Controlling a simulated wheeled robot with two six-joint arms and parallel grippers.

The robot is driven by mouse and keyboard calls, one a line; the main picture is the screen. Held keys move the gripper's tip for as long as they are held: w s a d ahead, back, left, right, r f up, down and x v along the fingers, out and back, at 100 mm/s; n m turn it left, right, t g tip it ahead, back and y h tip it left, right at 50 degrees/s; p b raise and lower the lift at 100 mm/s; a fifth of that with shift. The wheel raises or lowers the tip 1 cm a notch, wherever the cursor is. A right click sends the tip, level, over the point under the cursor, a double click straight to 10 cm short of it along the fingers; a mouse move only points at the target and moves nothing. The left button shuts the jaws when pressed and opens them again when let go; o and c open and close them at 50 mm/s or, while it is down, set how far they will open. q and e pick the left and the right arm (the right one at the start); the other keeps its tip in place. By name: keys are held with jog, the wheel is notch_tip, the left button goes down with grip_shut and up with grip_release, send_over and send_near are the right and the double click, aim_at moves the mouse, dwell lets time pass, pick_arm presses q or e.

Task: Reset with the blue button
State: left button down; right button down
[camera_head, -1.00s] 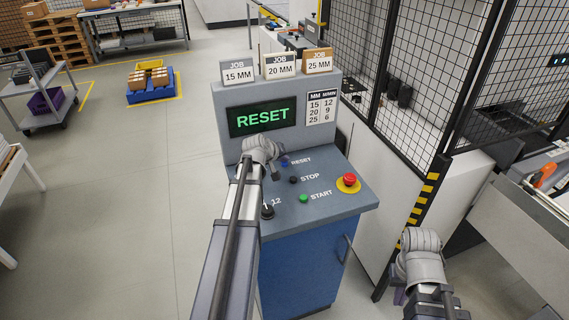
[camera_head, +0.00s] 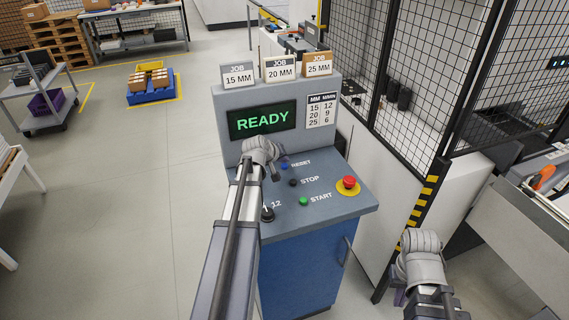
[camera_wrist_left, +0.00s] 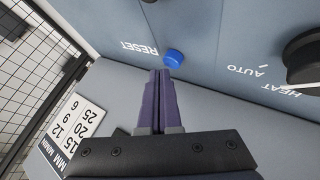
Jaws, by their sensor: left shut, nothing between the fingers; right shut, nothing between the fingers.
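The blue button (camera_head: 285,165), labelled RESET, is on the sloped top of the control console (camera_head: 330,212). It also shows in the left wrist view (camera_wrist_left: 174,58). The console display (camera_head: 262,119) reads READY in green. My left gripper (camera_head: 276,175) is shut and empty, just beside the blue button. In the left wrist view its closed fingertips (camera_wrist_left: 161,74) are close to the button, with a small apparent gap. My right gripper (camera_head: 399,296) is shut, low at the right, mostly hidden behind its wrist.
A dark STOP button (camera_head: 293,182), green START button (camera_head: 303,200) and red emergency stop (camera_head: 349,182) are on the same panel. A black knob (camera_wrist_left: 306,55) is near the blue button. Mesh fencing (camera_head: 420,80) stands at the right. Open floor lies left.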

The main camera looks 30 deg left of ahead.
aim_at(283, 167)
pick_arm(q)
jog(key=shift+r, duration=0.3)
notch_tip(283, 167, up, 5)
jog(key=p, duration=0.5)
dwell(0.4)
dwell(0.5)
